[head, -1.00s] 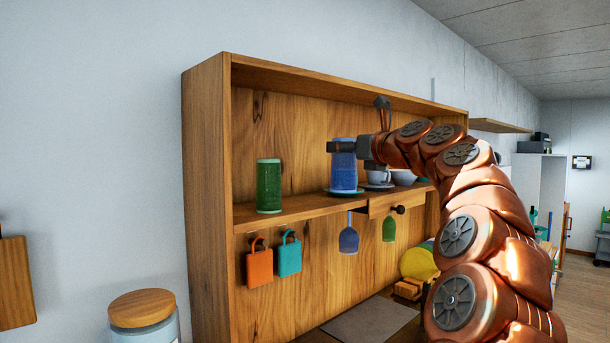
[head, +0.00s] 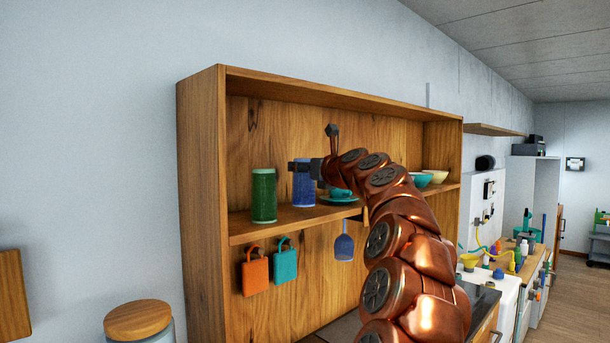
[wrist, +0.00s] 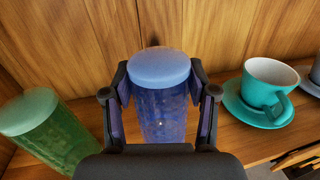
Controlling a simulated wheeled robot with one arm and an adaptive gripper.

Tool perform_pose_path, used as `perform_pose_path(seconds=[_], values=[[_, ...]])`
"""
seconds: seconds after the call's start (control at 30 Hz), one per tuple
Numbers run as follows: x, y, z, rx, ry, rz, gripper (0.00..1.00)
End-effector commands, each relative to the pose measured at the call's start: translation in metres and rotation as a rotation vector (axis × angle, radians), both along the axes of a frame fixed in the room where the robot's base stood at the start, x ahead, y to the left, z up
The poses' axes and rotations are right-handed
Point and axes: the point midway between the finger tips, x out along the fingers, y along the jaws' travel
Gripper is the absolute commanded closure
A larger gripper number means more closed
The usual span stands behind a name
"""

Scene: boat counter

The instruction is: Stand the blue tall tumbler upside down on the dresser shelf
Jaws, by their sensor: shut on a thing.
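The blue tall tumbler (head: 303,190) is between the fingers of my gripper (head: 303,166), which is shut on it. In the wrist view the tumbler (wrist: 164,112) shows a closed, pale blue disc on top, so it looks upside down and about upright. Its lower end is at or just above the dresser shelf (head: 285,223); I cannot tell whether it touches. A green tumbler (head: 264,196) stands on the shelf just left of it, apart from it. The wrist view shows the green tumbler (wrist: 45,130) too.
A teal cup on a saucer (wrist: 262,112) stands close on the right. Bowls (head: 434,177) stand farther right on the shelf. The shelf's back panel (head: 275,130) is close behind the tumbler.

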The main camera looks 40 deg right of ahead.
Motion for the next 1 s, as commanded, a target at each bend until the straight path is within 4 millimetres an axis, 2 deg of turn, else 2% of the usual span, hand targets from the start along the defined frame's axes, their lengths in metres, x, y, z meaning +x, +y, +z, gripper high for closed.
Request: perform_pose_path(seconds=[0.27, 0.63, 0.67, 0.9, 1.0], values=[[-0.001, 0.001, -0.017, -0.001, -0.003, 0.0, 0.89], [0.0, 0.001, -0.019, 0.001, -0.002, 0.0, 0.89], [0.0, 0.0, -0.02, 0.0, -0.001, 0.0, 0.41], [0.0, 0.0, -0.02, 0.0, -0.001, -0.001, 0.17], [0.0, 0.0, -0.02, 0.0, -0.001, -0.001, 0.17]])
